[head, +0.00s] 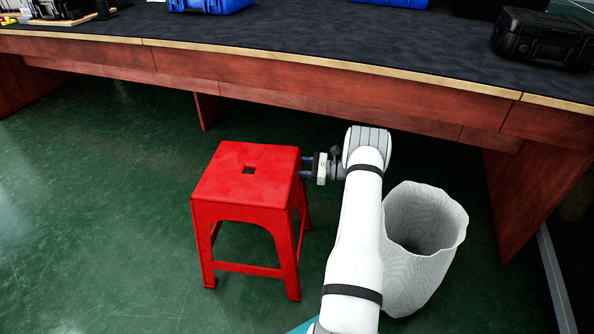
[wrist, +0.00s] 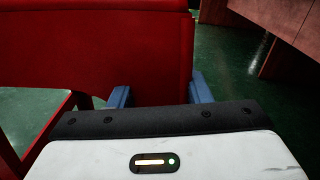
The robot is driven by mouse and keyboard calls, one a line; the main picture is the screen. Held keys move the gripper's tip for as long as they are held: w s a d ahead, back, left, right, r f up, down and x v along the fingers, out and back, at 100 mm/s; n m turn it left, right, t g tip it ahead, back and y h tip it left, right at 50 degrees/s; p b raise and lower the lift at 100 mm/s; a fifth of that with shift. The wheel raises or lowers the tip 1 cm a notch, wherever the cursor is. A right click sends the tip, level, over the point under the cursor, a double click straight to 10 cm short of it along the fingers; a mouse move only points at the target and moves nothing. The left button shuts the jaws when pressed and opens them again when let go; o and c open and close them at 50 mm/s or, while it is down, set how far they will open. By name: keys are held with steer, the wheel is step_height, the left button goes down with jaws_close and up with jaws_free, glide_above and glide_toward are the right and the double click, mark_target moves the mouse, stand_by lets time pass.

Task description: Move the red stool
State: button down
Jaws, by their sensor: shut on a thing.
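The red stool (head: 245,180) stands upright on the green floor in front of the curved bench, with a small square hole in its seat. My gripper (head: 305,168) reaches it from the right and is shut on the stool's right side, near the top. In the wrist view the red stool (wrist: 90,50) fills the upper left. The two blue-grey fingers of my gripper (wrist: 160,95) meet its lower panel edge there. The fingertips' exact contact is partly hidden behind the panel.
A white mesh waste bin (head: 425,250) stands right of the stool, close beside my arm. The curved bench (head: 330,100) with a dark top runs behind, carrying a black case (head: 543,38) and a blue case (head: 210,4). The floor (head: 90,220) left of the stool is clear.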

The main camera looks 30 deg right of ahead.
steer(key=shift+w+d, duration=0.45)
steer(key=c, duration=0.7)
jaws_free()
steer(key=shift+s+d, duration=0.1)
steer(key=p+v, duration=0.2)
steer(key=v, duration=0.5)
steer(key=shift+s+d+p, duration=0.2)
steer(key=shift+d+p, duration=0.05)
steer(key=shift+p, duration=0.1)
